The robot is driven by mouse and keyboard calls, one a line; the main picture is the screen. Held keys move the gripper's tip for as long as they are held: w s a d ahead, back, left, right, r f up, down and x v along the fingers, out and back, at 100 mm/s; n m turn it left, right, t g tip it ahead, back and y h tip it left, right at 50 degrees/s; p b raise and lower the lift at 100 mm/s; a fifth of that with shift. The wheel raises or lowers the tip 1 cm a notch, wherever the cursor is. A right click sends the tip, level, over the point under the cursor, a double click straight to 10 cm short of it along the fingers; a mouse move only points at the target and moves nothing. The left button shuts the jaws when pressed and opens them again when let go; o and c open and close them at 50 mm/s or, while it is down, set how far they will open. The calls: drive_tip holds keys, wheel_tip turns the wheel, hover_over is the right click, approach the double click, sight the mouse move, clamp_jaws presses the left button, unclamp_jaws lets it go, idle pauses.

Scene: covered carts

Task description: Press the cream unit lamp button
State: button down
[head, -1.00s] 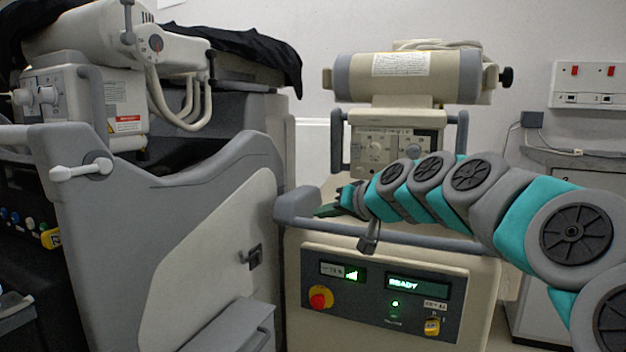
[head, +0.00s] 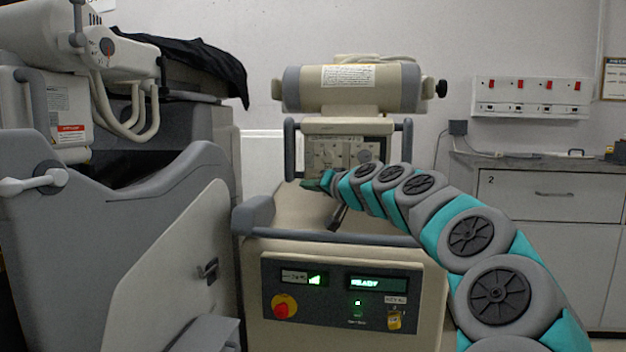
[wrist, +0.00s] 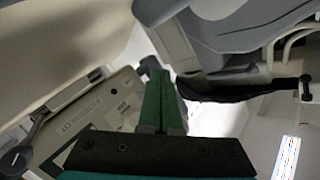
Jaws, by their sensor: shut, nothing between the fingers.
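The cream unit (head: 258,295) stands in the middle of the head view. Its upper box (head: 330,150), under the horizontal cylinder, has a pale control panel with knobs and small markings. I cannot pick out the lamp button on it. My gripper (head: 312,184) is at the left end of my arm, in front of or just below the box's lower edge. In the wrist view its green fingers (wrist: 160,100) are together with nothing between them. A pale labelled panel (wrist: 100,112) shows left of the fingers, apart from them as far as I can tell.
A grey unit (head: 110,230) with a black cover (head: 200,62) stands close on the left. The cream unit's grey handle bar (head: 330,238) runs below my arm. A cabinet (head: 540,215) and wall sockets (head: 531,97) are at the right.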

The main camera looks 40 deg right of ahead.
sight(314, 178)
drive_tip(key=w+d+p, duration=0.1)
drive_tip(key=w+d, duration=0.4)
drive_tip(key=d, duration=0.1)
idle(0.3)
drive_tip(key=shift+w, duration=0.15)
idle(1.9)
drive_tip(key=shift+w+d, duration=0.2)
drive_tip(key=shift+d, duration=0.1)
drive_tip(key=shift+w+d+f, duration=0.1)
drive_tip(key=shift+w+d, duration=0.2)
idle(0.8)
drive_tip(key=shift+s, duration=0.1)
drive_tip(key=shift+s+a+b, duration=0.35)
drive_tip(key=shift+s+a, duration=0.15)
drive_tip(key=shift+a, duration=0.1)
drive_tip(key=shift+s+a, duration=0.1)
